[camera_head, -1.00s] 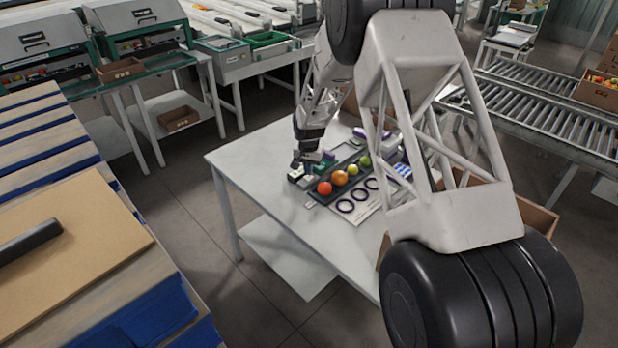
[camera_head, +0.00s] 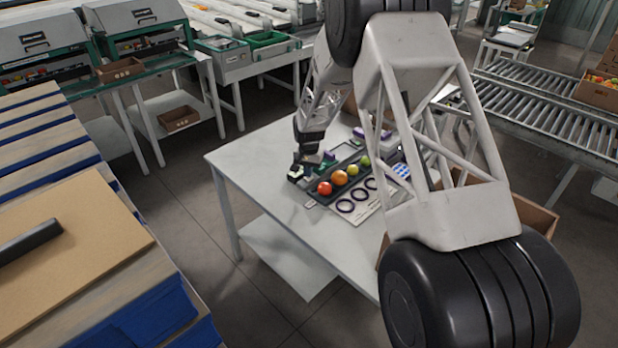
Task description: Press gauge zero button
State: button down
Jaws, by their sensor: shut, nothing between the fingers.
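My gripper (camera_head: 297,175) is at the left end of the dark tray on the white table, pointing down. Its fingers are small and dark in this view, and they are shut with nothing seen between them. A small dark and green device with a pale part (camera_head: 318,169) lies right beside the fingers; it may be the gauge, but I cannot make out its zero button. I cannot tell whether the fingertips touch anything. The dark tray (camera_head: 326,200) holds a red tomato (camera_head: 325,188), an orange one (camera_head: 339,178) and greener ones (camera_head: 352,170).
A sheet with dark rings (camera_head: 372,208) lies in front of the tray, with a blue-and-white item (camera_head: 402,170) to its right. The white table (camera_head: 250,160) is bare at its left. My own arm hides the table's right side. A roller conveyor (camera_head: 550,110) stands behind right.

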jog(key=shift+f, duration=0.5)
dwell(0.7)
jog(key=shift+r, duration=2.5)
